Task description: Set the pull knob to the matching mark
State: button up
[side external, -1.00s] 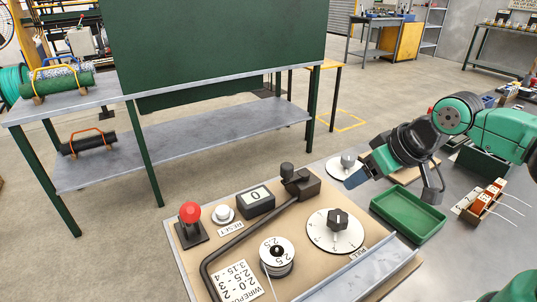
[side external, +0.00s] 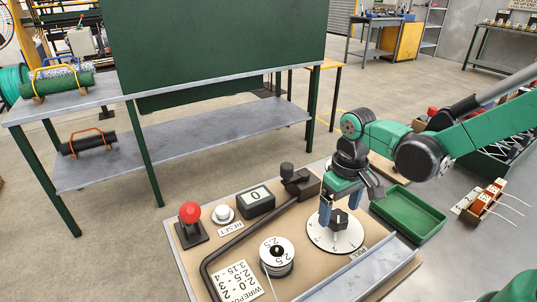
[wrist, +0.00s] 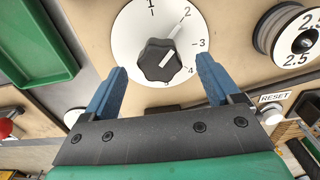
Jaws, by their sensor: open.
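The pull knob (wrist: 155,62) is black and lobed, on a white dial (wrist: 130,35) numbered 1 to 4. In the wrist view its white line points up and right, roughly toward the 2. The knob also shows in the side view (side external: 339,219). My gripper (wrist: 161,78) is open, its blue fingers apart on either side of the knob and seemingly not touching it. In the side view my gripper (side external: 340,208) points down over the dial. A spool (side external: 277,252) is marked 2.5. The wire/pull chart (side external: 237,283) lists 2.0-2, 2.5-3 and 3.15-4.
A red-topped lever (side external: 190,213), white reset button (side external: 223,212), counter reading 0 (side external: 256,202) and bent black bar (side external: 245,238) share the board. An empty green tray (side external: 408,213) sits right of the dial. A box of reddish-brown parts (side external: 487,200) lies farther right.

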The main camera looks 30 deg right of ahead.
jog(key=shift+f, duration=0.9)
grip_shut()
jog(key=shift+m, duration=0.4)
jog(key=m, duration=0.3)
jog(key=shift+m, duration=0.3)
jog(key=m, duration=0.4)
jog(key=shift+m, duration=0.3)
